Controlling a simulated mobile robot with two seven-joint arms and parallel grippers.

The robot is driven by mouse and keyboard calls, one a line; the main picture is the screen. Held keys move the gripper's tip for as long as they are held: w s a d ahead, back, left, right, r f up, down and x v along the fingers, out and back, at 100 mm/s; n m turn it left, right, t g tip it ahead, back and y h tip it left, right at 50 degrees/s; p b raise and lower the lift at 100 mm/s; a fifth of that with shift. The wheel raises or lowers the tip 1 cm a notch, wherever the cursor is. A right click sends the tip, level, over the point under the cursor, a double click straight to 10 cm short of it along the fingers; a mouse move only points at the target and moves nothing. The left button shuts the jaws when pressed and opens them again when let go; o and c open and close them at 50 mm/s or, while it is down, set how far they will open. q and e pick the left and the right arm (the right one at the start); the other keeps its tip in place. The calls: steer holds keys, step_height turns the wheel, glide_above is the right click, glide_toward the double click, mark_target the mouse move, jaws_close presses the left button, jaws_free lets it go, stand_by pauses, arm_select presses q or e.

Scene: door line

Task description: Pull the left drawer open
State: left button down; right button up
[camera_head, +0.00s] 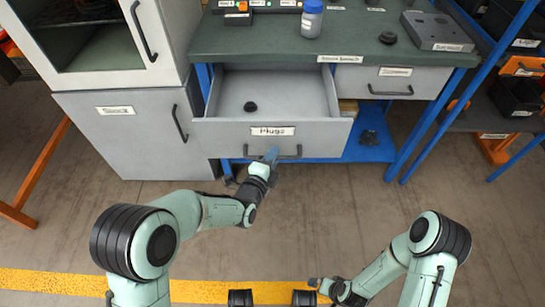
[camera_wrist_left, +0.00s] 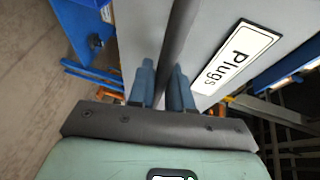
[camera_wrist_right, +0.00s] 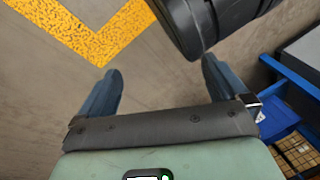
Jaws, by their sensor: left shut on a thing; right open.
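The left drawer (camera_head: 220,134) is a grey drawer with a "Plugs" label, under the green worktop. It stands pulled out, and its inside shows with one small black round thing (camera_head: 250,106) in it. My left gripper (camera_head: 271,155) is at the dark bar handle (camera_head: 290,156) on the drawer front. In the left wrist view the two blue fingers (camera_wrist_left: 163,85) are shut on the handle bar (camera_wrist_left: 178,40), beside the label. My right gripper (camera_head: 318,285) is low over the floor, away from the drawer. In the right wrist view its fingers (camera_wrist_right: 158,90) are apart and empty.
The right drawer (camera_head: 395,82) is shut. A blue bottle (camera_head: 311,18), a black knob-like thing (camera_head: 388,37) and a grey block (camera_head: 437,31) stand on the worktop (camera_head: 350,43). A grey cabinet (camera_head: 130,140) stands at left. Floor in front of the bench is clear.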

arm_select(q)
steer(key=shift+w, duration=0.1)
steer(key=c, duration=1.1)
jaws_free()
steer(key=p+v, duration=0.2)
steer(key=v, duration=1.1)
steer(key=shift+s+a+r, duration=0.1)
steer(key=shift+s+r, duration=0.05)
steer(key=shift+s, duration=0.1)
arm_select(e)
steer(key=r, duration=0.1)
steer(key=a+r, duration=0.1)
steer(key=r, duration=0.1)
steer(key=shift+s+a, duration=0.15)
steer(key=shift+a, duration=0.05)
